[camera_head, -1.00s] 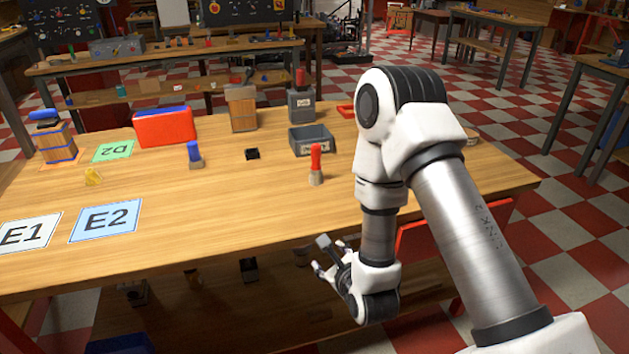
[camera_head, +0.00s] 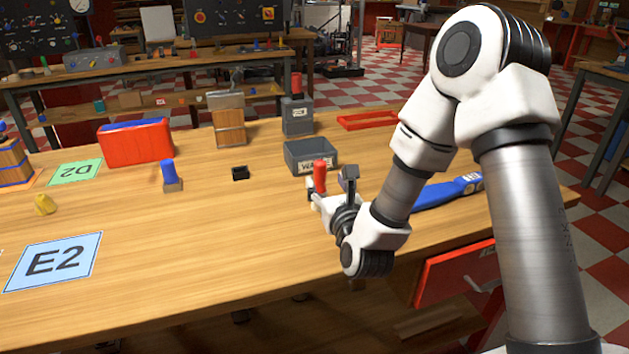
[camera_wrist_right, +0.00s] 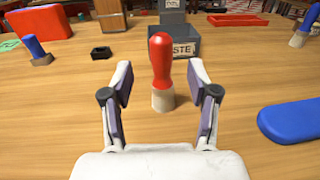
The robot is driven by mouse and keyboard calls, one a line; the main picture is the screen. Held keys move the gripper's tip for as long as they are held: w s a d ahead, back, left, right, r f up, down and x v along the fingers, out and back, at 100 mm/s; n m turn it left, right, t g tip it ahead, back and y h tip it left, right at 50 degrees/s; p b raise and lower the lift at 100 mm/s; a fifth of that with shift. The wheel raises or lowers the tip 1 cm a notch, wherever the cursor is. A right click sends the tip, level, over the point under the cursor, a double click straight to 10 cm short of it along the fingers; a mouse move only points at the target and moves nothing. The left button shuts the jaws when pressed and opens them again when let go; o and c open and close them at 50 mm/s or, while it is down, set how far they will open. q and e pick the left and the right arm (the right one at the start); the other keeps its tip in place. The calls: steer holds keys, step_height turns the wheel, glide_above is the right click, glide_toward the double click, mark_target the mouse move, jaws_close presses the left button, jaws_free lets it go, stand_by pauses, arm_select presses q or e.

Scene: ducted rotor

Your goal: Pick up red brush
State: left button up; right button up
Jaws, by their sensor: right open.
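The red brush (camera_head: 319,174) stands upright on the wooden table, its red handle up and its pale bristle end down. It also shows in the right wrist view (camera_wrist_right: 161,72), centred ahead of and between the fingers. My right gripper (camera_head: 334,190) is open, low over the table, just in front of the brush. In the right wrist view the fingers of my right gripper (camera_wrist_right: 163,98) are spread on either side of the brush, with a gap at each side. In the head view the gripper partly hides the lower part of the brush. My left gripper is not in view.
A grey bin (camera_head: 308,157) marked WASTE stands just behind the brush. A blue-handled brush (camera_head: 170,176) and a small black box (camera_head: 240,173) are to the left. A large blue tool (camera_head: 447,191) lies to the right. The front middle of the table is clear.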

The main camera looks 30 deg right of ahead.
mark_target(322, 172)
steer(key=shift+x, duration=0.9)
steer(key=x, duration=0.4)
steer(key=shift+w+d+p, duration=0.2)
steer(key=shift+w+p, duration=0.1)
steer(key=shift+s+r, duration=0.1)
steer(key=shift+c, duration=0.7)
jaws_close()
